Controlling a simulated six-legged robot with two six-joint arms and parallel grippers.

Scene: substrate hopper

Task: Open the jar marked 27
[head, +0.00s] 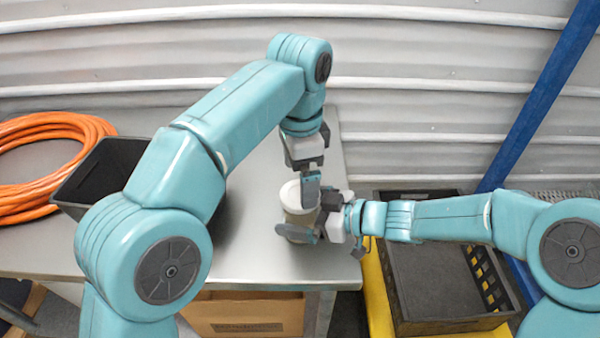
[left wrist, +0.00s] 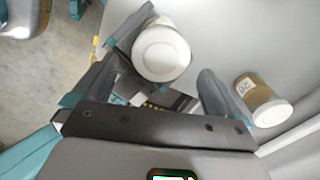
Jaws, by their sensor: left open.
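A jar with a white lid (head: 293,193) stands upright near the right edge of the metal table; no number shows on it. The lid also shows in the left wrist view (left wrist: 162,52). My left gripper (head: 311,190) points down at the lid, open, its fingers (left wrist: 155,78) spread to either side. My right gripper (head: 305,225) reaches in from the right at the jar's body, one finger across its front. Whether it is closed on the jar is unclear. A second jar (left wrist: 262,98), its label reading like 26, shows right in the left wrist view; the head view hides it.
A black bin (head: 85,180) and a coiled orange hose (head: 40,135) are at the left of the table (head: 245,240). A black crate (head: 440,325) stands right of the table, below my right arm. A corrugated wall is behind.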

